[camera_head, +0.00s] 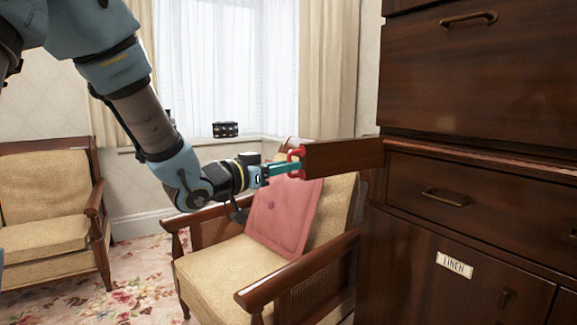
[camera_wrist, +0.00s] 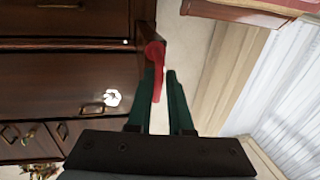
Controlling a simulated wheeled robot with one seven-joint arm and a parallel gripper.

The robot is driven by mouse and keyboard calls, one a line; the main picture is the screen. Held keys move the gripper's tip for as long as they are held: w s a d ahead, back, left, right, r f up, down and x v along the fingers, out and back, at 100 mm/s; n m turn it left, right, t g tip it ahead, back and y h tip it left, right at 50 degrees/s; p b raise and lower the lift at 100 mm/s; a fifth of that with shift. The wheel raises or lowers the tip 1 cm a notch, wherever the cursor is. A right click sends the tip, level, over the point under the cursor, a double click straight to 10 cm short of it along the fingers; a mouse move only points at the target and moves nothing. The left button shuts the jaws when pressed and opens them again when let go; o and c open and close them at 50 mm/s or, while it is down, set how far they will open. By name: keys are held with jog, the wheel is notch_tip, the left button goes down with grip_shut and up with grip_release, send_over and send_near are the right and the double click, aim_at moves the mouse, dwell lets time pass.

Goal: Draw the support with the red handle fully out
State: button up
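The support (camera_head: 345,157) is a flat dark wooden bar standing out from the front of the cabinet. Its red handle (camera_head: 297,154) is on its outer end. My gripper (camera_head: 288,168) reaches the handle from the left, with its green fingers around part of it. In the wrist view, the red handle (camera_wrist: 155,52) runs down between the two fingertips (camera_wrist: 160,75), and the gripper looks shut on it. The support (camera_wrist: 147,22) shows behind the handle there. The fingers hide part of the handle.
The dark wooden cabinet (camera_head: 440,240) fills the right, with brass-handled drawers and a label (camera_head: 454,265). An armchair (camera_head: 225,270) with a pink cushion (camera_head: 283,213) stands below my gripper. Another armchair (camera_head: 40,225) is at the left. Carpeted floor shows between the chairs.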

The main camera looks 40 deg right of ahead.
jog(key=o, duration=0.3)
jog(key=shift+o, duration=0.2)
jog(key=s+a, duration=0.1)
jog(key=a, duration=0.9)
jog(key=shift+s+a, duration=0.3)
